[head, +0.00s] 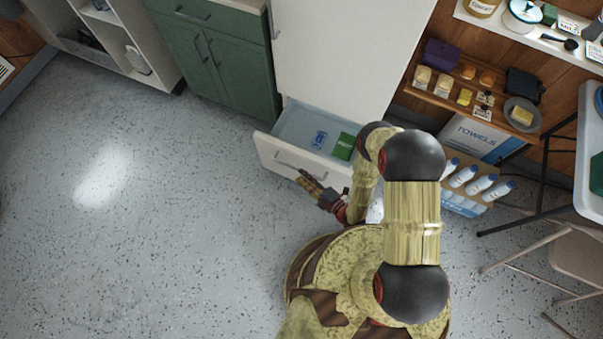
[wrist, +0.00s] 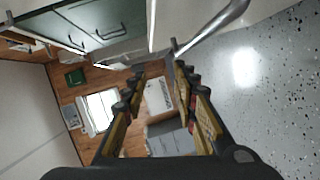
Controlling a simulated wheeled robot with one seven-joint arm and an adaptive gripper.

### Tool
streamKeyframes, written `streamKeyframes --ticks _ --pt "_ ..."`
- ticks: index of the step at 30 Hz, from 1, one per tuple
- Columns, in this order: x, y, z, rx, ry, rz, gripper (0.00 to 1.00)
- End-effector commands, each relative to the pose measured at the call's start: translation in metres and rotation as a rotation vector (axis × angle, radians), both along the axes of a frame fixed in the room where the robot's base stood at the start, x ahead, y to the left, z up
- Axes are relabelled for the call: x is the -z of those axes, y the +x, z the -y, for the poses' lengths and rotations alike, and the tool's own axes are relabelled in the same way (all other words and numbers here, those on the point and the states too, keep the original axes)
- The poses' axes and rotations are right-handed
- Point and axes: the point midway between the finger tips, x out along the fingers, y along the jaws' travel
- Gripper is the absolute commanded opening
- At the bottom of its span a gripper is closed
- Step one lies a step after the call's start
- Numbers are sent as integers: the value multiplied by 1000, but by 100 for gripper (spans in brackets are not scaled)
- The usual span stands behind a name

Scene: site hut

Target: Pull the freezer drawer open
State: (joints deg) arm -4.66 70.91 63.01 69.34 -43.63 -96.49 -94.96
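The white freezer drawer (head: 266,147) at the bottom of the white fridge (head: 345,50) stands pulled out, its inside showing from above in the head view. A blue-marked packet (head: 319,140) and a green box (head: 344,146) lie in it. The drawer's bar handle (head: 287,168) is on its front face; a silver bar, apparently this handle, also shows in the wrist view (wrist: 212,27). My gripper (head: 305,178) is at the handle's right end. In the wrist view its fingers (wrist: 161,75) are apart with nothing between them; the bar passes close to the right fingertip. Exact contact is unclear.
Green cabinets (head: 215,60) stand left of the fridge. Shelves with food (head: 465,90), a towels box (head: 470,137) and a crate of bottles (head: 465,195) are at right, with a folding chair (head: 575,255). The speckled floor at left is clear.

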Motion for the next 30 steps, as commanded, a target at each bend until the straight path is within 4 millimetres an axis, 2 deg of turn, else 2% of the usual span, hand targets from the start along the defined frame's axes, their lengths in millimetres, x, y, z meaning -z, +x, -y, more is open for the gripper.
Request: streamKeyframes --ticks 19,30 --pt "-3 -27 31 3 0 -2 29" --pt "-3 -32 33 0 0 -1 29"
